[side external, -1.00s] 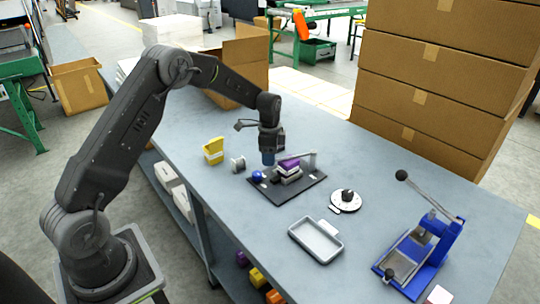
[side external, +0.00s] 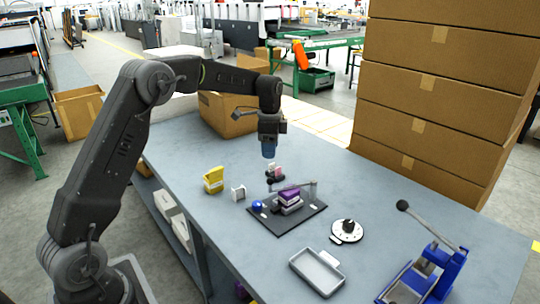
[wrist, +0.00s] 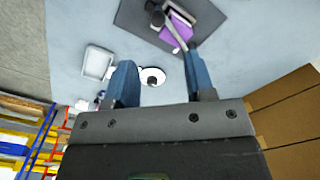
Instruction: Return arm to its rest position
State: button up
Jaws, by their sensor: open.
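My gripper (side external: 268,152) points down above the grey-blue bench, higher than the things on it. In the wrist view my gripper (wrist: 160,85) shows two blue fingers spread apart with nothing between them. The purple block also shows at the top of the wrist view (wrist: 176,30). My gripper does not touch any of these.
A yellow holder (side external: 213,179), a white spool (side external: 238,192), a grey tray (side external: 316,272), a round dial plate (side external: 346,231) and a blue lever press (side external: 430,275) stand on the bench. Stacked cardboard boxes (side external: 440,90) rise at the back right. Space above the bench is clear.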

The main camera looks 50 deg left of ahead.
jog(key=shift+d+r, duration=0.1)
jog(key=shift+r, duration=0.15)
jog(key=s+d+r+n+t, duration=0.2)
jog(key=s+d+r, duration=0.3)
jog(key=s+r, duration=0.15)
jog(key=s+d+r+n+t, duration=0.1)
jog(key=s+d+r+n, duration=0.2)
jog(key=s+d+r, duration=0.35)
jog(key=s+d+f+n+t, duration=0.1)
jog(key=s+d+f+n, duration=0.1)
jog(key=s, duration=0.7)
jog(key=s+d+f+n+t, duration=0.1)
jog(key=s+d+f+n, duration=0.1)
jog(key=s, duration=0.7)
jog(key=shift+s+f+t, duration=0.2)
jog(key=shift+f+t, duration=0.1)
jog(key=shift+f, duration=0.2)
